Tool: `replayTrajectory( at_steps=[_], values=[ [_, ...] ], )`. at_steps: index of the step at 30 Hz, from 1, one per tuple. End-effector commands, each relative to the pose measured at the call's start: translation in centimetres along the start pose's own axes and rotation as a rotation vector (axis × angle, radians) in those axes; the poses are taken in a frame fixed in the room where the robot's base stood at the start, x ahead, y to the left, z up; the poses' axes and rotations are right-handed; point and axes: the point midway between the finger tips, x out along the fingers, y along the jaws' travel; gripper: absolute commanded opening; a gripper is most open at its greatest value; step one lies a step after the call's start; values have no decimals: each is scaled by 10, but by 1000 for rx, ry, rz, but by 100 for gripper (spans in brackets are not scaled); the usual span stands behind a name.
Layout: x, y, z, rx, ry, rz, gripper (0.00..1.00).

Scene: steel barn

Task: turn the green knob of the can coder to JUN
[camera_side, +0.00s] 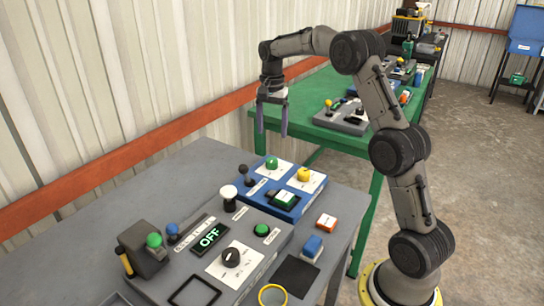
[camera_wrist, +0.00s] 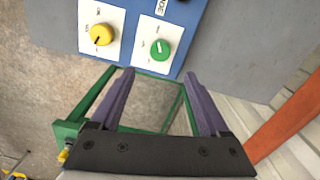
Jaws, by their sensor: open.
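The green knob (camera_side: 271,162) sits on a white dial plate at the back left of the blue box (camera_side: 322,183), which I take as the can coder. In the wrist view the green knob (camera_wrist: 160,49) shows a pale pointer line running roughly up and down; the month marks are too small to read. A yellow knob (camera_side: 304,174) sits beside it and also shows in the wrist view (camera_wrist: 102,34). My gripper (camera_side: 271,133) is open and empty, pointing down, above and apart from the green knob. In the wrist view its fingertips (camera_wrist: 157,74) lie just past the box's edge.
The box also carries a black lever (camera_side: 245,175) and a green button block (camera_side: 284,199). A grey control box with an OFF display (camera_side: 210,237) stands in front on the grey table (camera_side: 150,192). A green table (camera_side: 330,85) stands behind, and the wall is at left.

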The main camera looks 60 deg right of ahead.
Motion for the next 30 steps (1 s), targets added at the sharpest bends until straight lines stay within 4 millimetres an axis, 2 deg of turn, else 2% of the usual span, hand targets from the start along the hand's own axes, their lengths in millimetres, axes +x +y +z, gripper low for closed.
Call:
replayTrajectory(
  at_steps=[3, 9, 15, 21, 29, 30],
  values=[
    [25, 1, 1, -1, -3, 4, 79],
    [63, 0, 1, -1, -1, 2, 79],
    [90, 0, 1, -1, -1, 1, 79],
    [101, 0, 0, -1, 1, -1, 79],
    [102, 0, 0, -1, 1, -1, 79],
    [102, 0, 0, -1, 1, -1, 74]
  ],
)
